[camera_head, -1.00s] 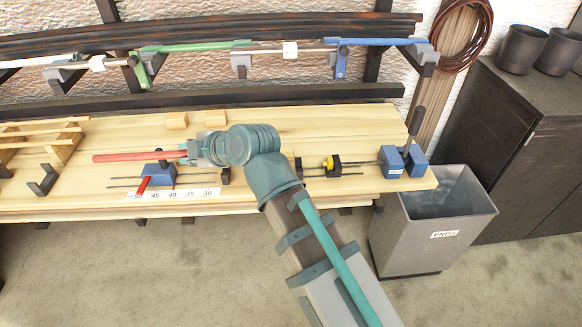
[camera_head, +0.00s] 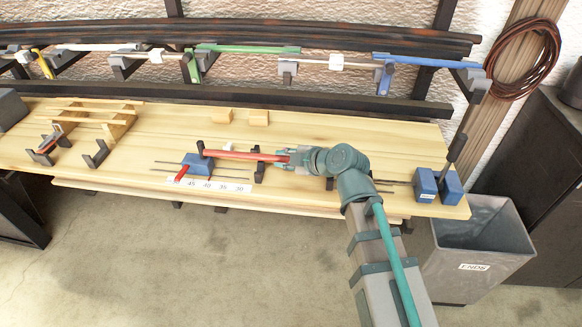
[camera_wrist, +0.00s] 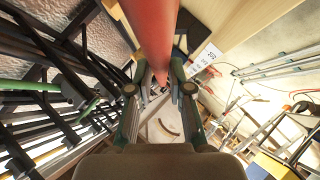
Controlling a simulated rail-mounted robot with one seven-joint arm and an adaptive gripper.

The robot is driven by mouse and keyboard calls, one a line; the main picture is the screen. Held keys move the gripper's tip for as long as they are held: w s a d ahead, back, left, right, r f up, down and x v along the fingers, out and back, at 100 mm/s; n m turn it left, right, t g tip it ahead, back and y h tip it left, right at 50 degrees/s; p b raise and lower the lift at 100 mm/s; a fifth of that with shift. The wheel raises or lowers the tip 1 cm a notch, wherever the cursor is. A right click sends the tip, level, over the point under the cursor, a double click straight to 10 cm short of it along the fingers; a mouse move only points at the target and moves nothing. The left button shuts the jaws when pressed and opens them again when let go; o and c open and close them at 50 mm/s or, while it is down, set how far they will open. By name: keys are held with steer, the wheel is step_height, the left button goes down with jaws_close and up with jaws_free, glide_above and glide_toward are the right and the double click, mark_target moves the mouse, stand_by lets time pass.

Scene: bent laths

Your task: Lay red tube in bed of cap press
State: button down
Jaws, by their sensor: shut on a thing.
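The red tube (camera_head: 245,155) lies nearly level over the middle of the bench. My gripper (camera_head: 291,158) is shut on its right end. In the wrist view the red tube (camera_wrist: 152,30) runs from the top edge down between the fingers of my gripper (camera_wrist: 160,88). Its left end shows beside a dark upright by a blue block with a red handle (camera_head: 196,163). I cannot tell whether the tube touches anything below. A pair of blue blocks with a black lever (camera_head: 437,185) stands at the bench's right end. I cannot tell for certain which fixture is the cap press.
The wooden bench (camera_head: 345,125) carries a white number strip (camera_head: 208,186), dark supports (camera_head: 96,154) and two wooden blocks (camera_head: 240,117). Coloured tubes hang on the wall rack, including a green one (camera_head: 245,49) and a blue one (camera_head: 420,60). A grey ENDS bin (camera_head: 480,250) stands at right.

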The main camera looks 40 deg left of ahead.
steer(key=shift+w+d+f, duration=0.25)
steer(key=shift+w+f, duration=0.8)
steer(key=shift+f, duration=0.2)
steer(key=shift+f+p, duration=0.95)
steer(key=shift+f, duration=0.5)
steer(key=shift+w+f, duration=0.1)
steer(key=shift+f, duration=0.05)
steer(key=shift+f+b, duration=0.3)
steer(key=shift+b, duration=0.25)
steer(key=c, duration=1.1)
jaws_free()
steer(key=shift+o, duration=0.2)
steer(key=shift+r, duration=0.15)
steer(key=shift+d+r+p, duration=0.15)
steer(key=shift+r+p, duration=0.2)
steer(key=shift+p, duration=0.35)
steer(key=b+v, duration=0.3)
steer(key=v, duration=0.8)
steer(key=shift+d, duration=0.35)
steer(key=shift+r, duration=0.1)
